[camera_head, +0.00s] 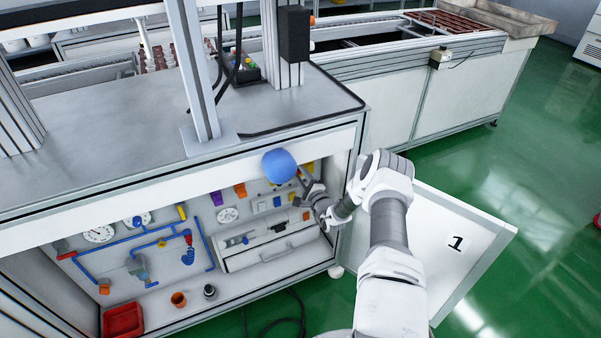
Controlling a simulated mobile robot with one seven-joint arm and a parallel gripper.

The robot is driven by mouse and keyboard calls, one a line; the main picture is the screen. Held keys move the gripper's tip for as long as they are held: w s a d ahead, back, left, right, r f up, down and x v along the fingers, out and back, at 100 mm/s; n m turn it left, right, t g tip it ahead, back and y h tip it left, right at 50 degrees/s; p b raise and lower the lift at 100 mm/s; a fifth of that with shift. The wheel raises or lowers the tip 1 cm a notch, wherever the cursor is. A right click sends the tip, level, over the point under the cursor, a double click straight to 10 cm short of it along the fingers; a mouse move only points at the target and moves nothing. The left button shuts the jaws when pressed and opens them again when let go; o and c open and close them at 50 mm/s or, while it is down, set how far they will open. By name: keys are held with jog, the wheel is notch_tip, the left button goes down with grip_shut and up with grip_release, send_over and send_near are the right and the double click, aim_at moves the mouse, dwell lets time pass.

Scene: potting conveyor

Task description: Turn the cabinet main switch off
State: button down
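The open cabinet (120,195) under the grey worktop has its inner back panel in view, with gauges, blue pipes and small coloured parts. My gripper (302,186) reaches into the right end of the cabinet, close to a row of small switch-like parts (262,206) on the panel. A yellow part (308,167) shows just above my gripper. Which of these is the main switch, and its position, I cannot tell. My gripper is small and dark here; whether its fingers are open, or touch anything, is not clear.
A blue round object (279,166) is at the cabinet's upper edge, left of my gripper. The open door (455,243) marked 1 stands right of my arm. Green floor is free at right.

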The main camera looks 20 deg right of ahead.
jog(key=n, duration=0.5)
jog(key=shift+f, duration=0.2)
dwell(0.3)
jog(key=shift+d, duration=0.1)
jog(key=c, duration=0.8)
grip_release()
jog(key=shift+s, duration=0.1)
jog(key=s+p, duration=0.4)
jog(key=s, duration=1.3)
jog(key=shift+s+d, duration=0.15)
jog(key=shift+d, duration=0.1)
jog(key=shift+s, duration=0.1)
